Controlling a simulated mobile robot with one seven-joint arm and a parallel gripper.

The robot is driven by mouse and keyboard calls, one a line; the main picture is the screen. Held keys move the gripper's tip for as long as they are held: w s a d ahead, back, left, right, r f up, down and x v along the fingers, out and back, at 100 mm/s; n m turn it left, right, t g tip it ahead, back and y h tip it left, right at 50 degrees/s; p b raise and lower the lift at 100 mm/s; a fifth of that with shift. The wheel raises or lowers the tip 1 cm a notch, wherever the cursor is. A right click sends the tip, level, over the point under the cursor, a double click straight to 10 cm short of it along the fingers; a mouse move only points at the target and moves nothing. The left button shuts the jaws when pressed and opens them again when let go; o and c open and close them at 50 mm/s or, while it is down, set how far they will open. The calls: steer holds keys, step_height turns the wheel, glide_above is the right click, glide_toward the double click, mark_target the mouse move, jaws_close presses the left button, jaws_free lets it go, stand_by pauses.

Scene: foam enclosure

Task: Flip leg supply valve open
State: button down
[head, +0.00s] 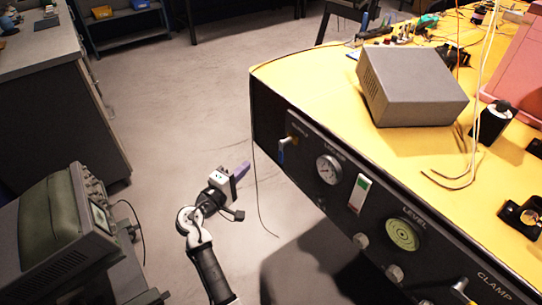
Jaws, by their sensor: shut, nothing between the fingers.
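The supply valve (283,147) is on the left end of the black front panel of the yellow-topped table. It has a small brass body and a blue lever that appears to hang downward. A label beside it seems to read SUPPLY, but the text is small. My gripper (242,169) is in front of the panel, to the left of the valve and slightly lower in the picture. Its purple fingers are shut and empty, pointing up and right toward the panel. They appear apart from the lever.
A round gauge (328,169), a green-and-white switch (359,193), a LEVEL dial (402,234) and several knobs line the panel. A thin cable (256,190) hangs at the table corner, near my gripper. A grey box (412,85) sits on the tabletop.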

stand_by(0.3)
steer(key=w+d+p, duration=0.4)
steer(key=w+d, duration=0.1)
steer(key=d, duration=0.3)
stand_by(0.3)
stand_by(0.5)
